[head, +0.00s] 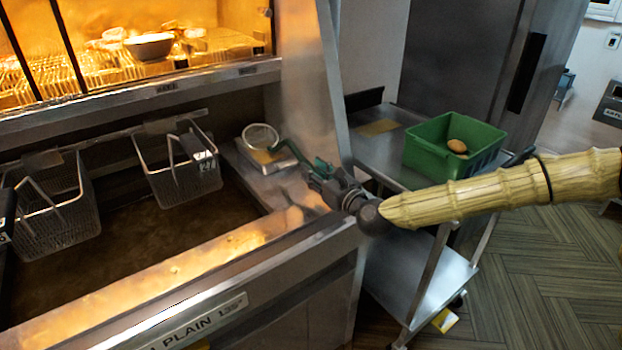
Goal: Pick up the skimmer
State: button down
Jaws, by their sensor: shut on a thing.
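The skimmer (260,138) is at the right end of the fryer, with a round mesh head and a green handle. Its head is over a small silver, scale-like thing (275,162) on the metal ledge; I cannot tell whether they touch. My gripper (318,170) is shut on the green handle at its right end. The fingertips are small and dark in the head view, so the exact grip is hard to see.
Two wire fry baskets (178,165) hang over the dark oil vat to the left. A metal upright panel (318,90) stands close behind my gripper. A steel cart (385,152) at the right bears a green bin (428,150) with a brown round item inside.

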jog(key=a+r+b+v, duration=0.1)
jog(key=v, duration=0.7)
jog(key=s+a+r+b+v, duration=0.1)
jog(key=b+v, duration=0.1)
jog(key=v, duration=0.6)
jog(key=shift+s+r, duration=0.2)
jog(key=shift+r, duration=0.2)
jog(key=shift+a, duration=0.2)
